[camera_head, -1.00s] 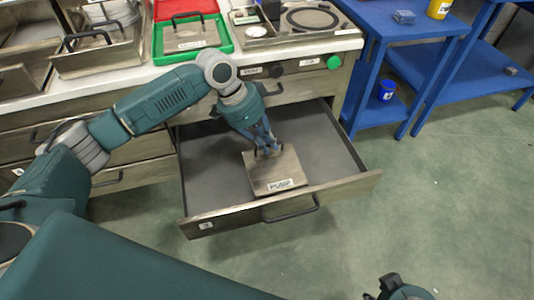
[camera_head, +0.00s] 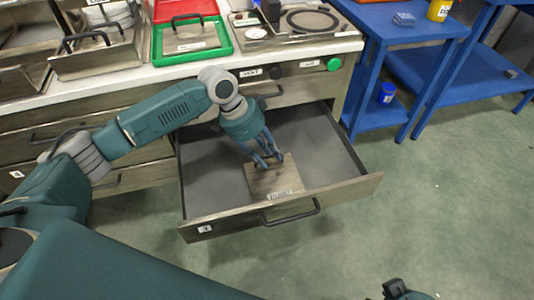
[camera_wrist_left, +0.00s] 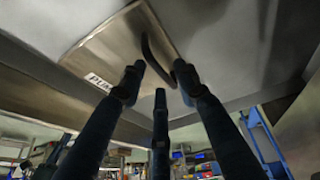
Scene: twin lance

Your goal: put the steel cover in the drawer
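The steel cover (camera_head: 268,182), a flat square plate with a bar handle and a label, lies inside the open drawer (camera_head: 315,150), near its front panel. The front panel partly hides the label. In the left wrist view the cover (camera_wrist_left: 112,48) shows its dark curved handle between the fingers. My left gripper (camera_head: 268,162) is just above the cover, around the handle. Its fingers are spread, with gaps between them and the handle, so it looks open. Only a dark part of my right arm shows at the bottom right; its gripper is out of view.
The counter above holds a green tray (camera_head: 190,57) with another handled plate, a steel box (camera_head: 95,62) and a plate with a black ring (camera_head: 312,20). A blue table (camera_head: 385,60) stands right. The drawer's right side is free.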

